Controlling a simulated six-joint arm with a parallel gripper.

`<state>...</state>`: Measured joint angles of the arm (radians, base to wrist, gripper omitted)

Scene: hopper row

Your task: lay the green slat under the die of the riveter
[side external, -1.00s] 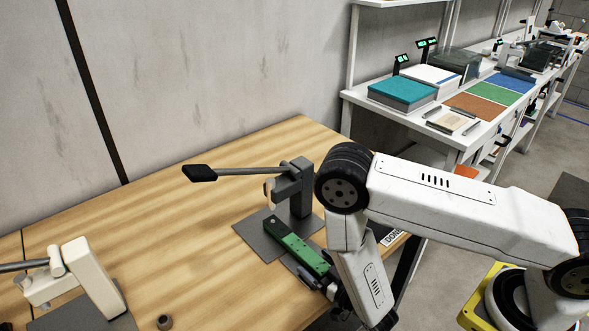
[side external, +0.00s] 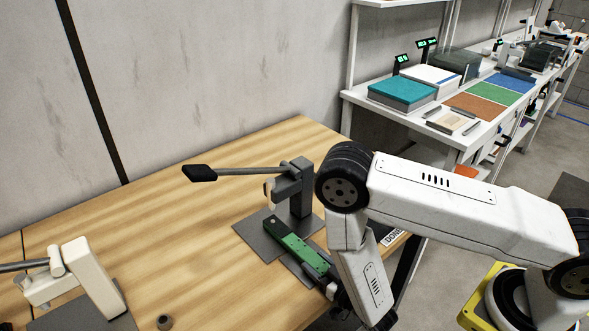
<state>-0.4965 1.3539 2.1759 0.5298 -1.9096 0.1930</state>
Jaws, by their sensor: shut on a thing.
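The green slat (side external: 296,246) is a long flat bar with a dark far end. My gripper (side external: 326,280) is shut on its near end. The slat's far end reaches over the dark base plate (side external: 250,237) of the grey riveter (side external: 301,190), close below and in front of the riveter's head. I cannot tell whether the slat touches the plate. The riveter's lever (side external: 240,171) with a black grip sticks out to the left. The die is small, and its exact line over the slat is hard to tell.
A cream press (side external: 92,275) on a grey plate stands at the front left, with a small dark ring (side external: 164,321) near it. The wooden table (side external: 150,215) is clear between the two machines. A white bench (side external: 400,105) with boxes and coloured mats stands behind.

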